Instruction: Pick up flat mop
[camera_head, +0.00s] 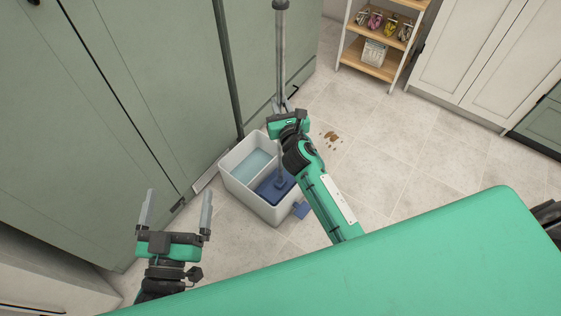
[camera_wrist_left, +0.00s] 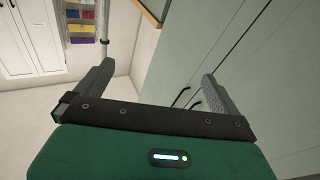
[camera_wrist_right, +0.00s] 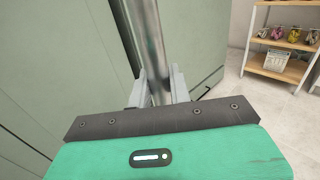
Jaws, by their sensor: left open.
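The flat mop has a grey metal pole (camera_head: 281,50) that stands nearly upright. Its blue head (camera_head: 274,187) rests in the right compartment of a white bucket (camera_head: 236,191). My right gripper (camera_head: 283,104) is shut on the pole above the bucket. In the right wrist view the pole (camera_wrist_right: 152,40) runs up between the two close fingers (camera_wrist_right: 158,82). My right forearm hides part of the lower pole and bucket side. My left gripper (camera_head: 178,194) is open and empty, left of the bucket. Its fingers are wide apart in the left wrist view (camera_wrist_left: 157,80).
Green cabinets (camera_head: 110,80) stand close behind and left of the bucket. Brown stains (camera_head: 333,138) mark the tiled floor right of my right gripper. A wooden shelf (camera_head: 372,68) and white cabinets (camera_head: 465,50) stand at the back right. The floor (camera_head: 410,140) between is clear.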

